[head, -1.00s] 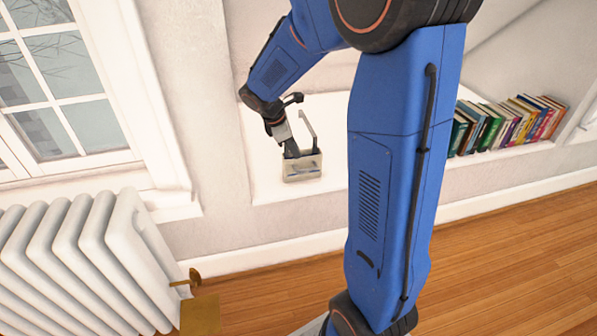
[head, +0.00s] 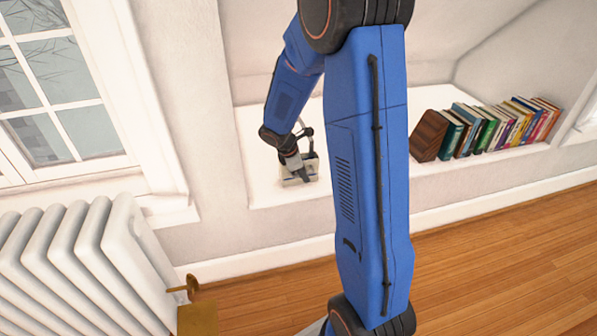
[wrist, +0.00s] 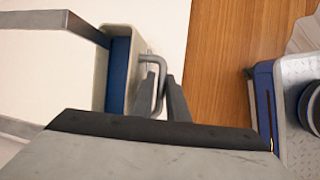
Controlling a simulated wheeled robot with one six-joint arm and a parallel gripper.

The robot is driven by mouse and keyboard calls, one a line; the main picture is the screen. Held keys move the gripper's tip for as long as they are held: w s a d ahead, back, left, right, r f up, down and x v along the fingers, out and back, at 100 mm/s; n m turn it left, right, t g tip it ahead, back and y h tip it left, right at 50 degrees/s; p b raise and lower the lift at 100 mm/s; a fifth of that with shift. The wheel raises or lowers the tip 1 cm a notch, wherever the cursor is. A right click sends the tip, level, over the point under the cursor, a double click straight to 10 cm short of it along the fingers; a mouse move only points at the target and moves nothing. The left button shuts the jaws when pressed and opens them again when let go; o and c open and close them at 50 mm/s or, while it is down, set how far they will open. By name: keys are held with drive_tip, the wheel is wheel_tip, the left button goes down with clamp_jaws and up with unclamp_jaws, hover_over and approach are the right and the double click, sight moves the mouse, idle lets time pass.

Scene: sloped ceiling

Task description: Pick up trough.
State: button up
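The trough is a small beige box with a dark blue inside and thin grey handles. In the head view the trough (head: 288,181) sits on the white ledge, partly covered by my arm. In the wrist view the trough (wrist: 116,95) shows at the left, with one bent grey handle on its near right side. My gripper (wrist: 161,76) has its two dark fingers close together on either side of this handle, with almost no gap. It appears shut on the handle. In the head view my gripper (head: 304,172) reaches down to the trough, and its fingertips are hard to make out.
Several books (head: 500,128) lean on the ledge to the right, beside a dark brown wooden block (head: 430,136). A white radiator (head: 85,260) stands below the window at left. Wooden floor (head: 490,260) is open in front of the ledge. The ledge between trough and books is partly hidden.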

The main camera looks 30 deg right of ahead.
drive_tip(key=shift+x, duration=1.9)
clamp_jaws()
wheel_tip(320, 180, up, 10)
